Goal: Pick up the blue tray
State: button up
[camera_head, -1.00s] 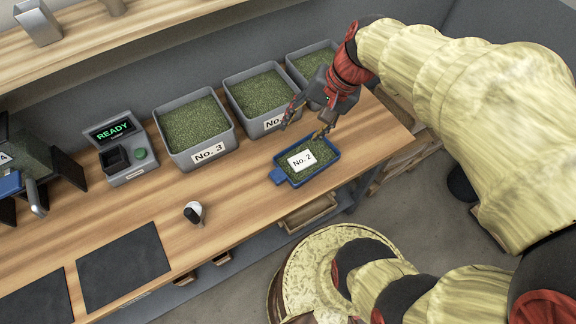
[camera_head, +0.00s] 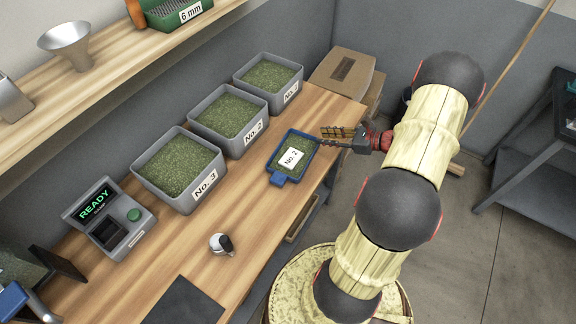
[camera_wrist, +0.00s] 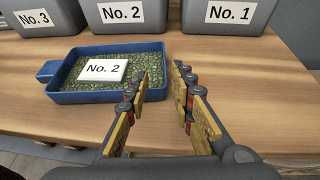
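The blue tray (camera_head: 277,178) lies flat on the wooden bench near its front edge. It holds green beans and a white card marked "No. 2" (camera_head: 291,157), and a handle tab sticks out from one end. My gripper (camera_head: 338,138) is beside the tray, at the right of it in the head view. In the wrist view the tray (camera_wrist: 90,98) lies ahead and to the left of my gripper (camera_wrist: 160,88).
Grey bins of green beans, No. 3 (camera_head: 178,168), No. 2 (camera_head: 228,118) and No. 1 (camera_head: 268,80), stand behind the tray. A READY device (camera_head: 110,217) and a small white-and-black object (camera_head: 221,243) are on the bench. Bare bench lies left of the tray.

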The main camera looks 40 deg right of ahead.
jog(key=x, duration=0.2)
jog(key=b+x, duration=0.1)
jog(key=x, duration=0.2)
jog(key=b+x, duration=0.1)
jog(key=x, duration=0.1)
jog(key=shift+w+d+f, duration=0.15)
jog(key=shift+w+d, duration=0.1)
jog(key=shift+w, duration=0.25)
jog(key=c, duration=0.3)
grip_shut()
